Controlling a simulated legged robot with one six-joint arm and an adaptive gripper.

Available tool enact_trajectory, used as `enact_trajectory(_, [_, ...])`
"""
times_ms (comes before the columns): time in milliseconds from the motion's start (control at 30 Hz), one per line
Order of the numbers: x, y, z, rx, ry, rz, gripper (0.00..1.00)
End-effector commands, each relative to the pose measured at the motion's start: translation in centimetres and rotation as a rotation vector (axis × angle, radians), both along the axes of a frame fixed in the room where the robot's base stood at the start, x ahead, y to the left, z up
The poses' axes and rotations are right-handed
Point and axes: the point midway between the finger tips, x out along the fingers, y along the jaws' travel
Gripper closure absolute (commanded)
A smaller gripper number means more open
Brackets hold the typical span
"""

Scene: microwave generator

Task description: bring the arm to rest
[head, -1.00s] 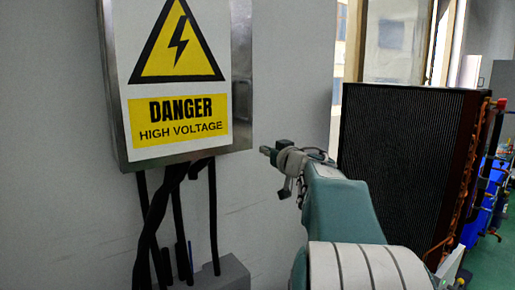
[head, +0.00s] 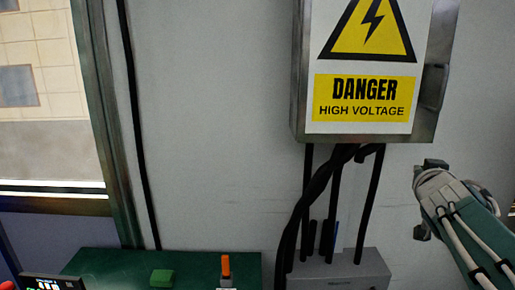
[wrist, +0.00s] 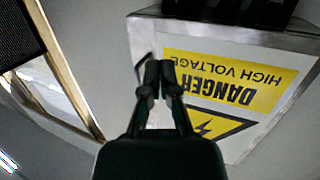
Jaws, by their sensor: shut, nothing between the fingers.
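My gripper shows in the wrist view (wrist: 160,72) with its two dark fingers together and nothing between them. In the head view my gripper (head: 431,165) is at the right, below and to the right of the high-voltage box (head: 299,70), apart from it in the picture. The arm reaches in from the lower right corner. In the wrist view the box's danger sign appears upside down behind the fingers.
Black cables (head: 331,205) run from the box down to a grey box (head: 345,270). A green surface (head: 100,264) at lower left holds a green block (head: 162,278) and an orange-topped item (head: 226,268). A window (head: 45,100) is at the left. Bare wall lies between.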

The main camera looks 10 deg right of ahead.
Motion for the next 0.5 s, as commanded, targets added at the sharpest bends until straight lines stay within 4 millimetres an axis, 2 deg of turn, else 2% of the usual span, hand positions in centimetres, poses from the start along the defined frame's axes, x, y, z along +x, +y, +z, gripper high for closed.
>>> enact_trajectory(33, [-0.8,2.3,-1.3,0.022,0.051,-0.002,1.0])
enact_trajectory(267, [-6.8,11.8,-10.2,0.151,0.414,0.065,1.0])
enact_trajectory(400, [-11.4,17.5,-15.3,0.211,0.647,0.201,1.0])
enact_trajectory(500, [-14.6,20.7,-18.0,0.239,0.784,0.308,1.0])
